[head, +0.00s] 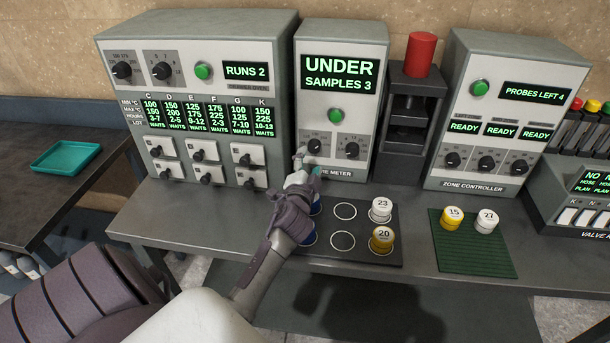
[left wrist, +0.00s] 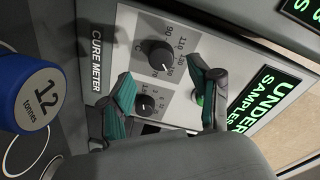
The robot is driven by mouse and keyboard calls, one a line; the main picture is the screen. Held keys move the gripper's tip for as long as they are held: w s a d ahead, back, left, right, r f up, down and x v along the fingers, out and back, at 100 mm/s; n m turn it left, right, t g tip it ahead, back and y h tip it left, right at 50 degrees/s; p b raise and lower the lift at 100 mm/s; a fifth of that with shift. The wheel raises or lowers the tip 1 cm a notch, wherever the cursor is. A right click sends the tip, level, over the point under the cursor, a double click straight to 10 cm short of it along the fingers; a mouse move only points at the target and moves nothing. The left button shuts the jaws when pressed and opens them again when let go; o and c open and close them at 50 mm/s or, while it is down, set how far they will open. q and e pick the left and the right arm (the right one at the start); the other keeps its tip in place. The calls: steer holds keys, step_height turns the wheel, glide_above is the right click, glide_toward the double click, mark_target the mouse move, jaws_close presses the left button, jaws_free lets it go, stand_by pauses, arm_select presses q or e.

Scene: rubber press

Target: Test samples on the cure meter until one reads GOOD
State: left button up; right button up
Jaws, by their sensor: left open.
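The cure meter (head: 342,96) shows "UNDER" and "SAMPLES 3" on its display (head: 340,74). Below it are a green button (head: 336,115), a left knob (head: 314,146) and a right knob (head: 351,150). My left gripper (head: 308,163) is open and empty in front of the meter's lower left. In the left wrist view a black knob (left wrist: 154,56) shows just beyond and between the fingertips (left wrist: 162,75); contact cannot be told. Samples 23 (head: 381,210) and 20 (head: 382,240) sit on the dark tray (head: 362,258). A blue piece marked 12 (left wrist: 38,103) is below the meter. My right gripper is not in view.
Samples 15 (head: 451,218) and 27 (head: 486,221) stand on a green mat (head: 478,262). A press with a red top (head: 420,54) is right of the meter, then the zone controller (head: 493,113). A "RUNS 2" panel (head: 205,95) is left. A teal tray (head: 66,158) lies farther left.

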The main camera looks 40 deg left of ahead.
arm_select(q)
steer(key=v, duration=0.6)
steer(key=shift+s, duration=0.4)
steer(key=shift+d, duration=0.15)
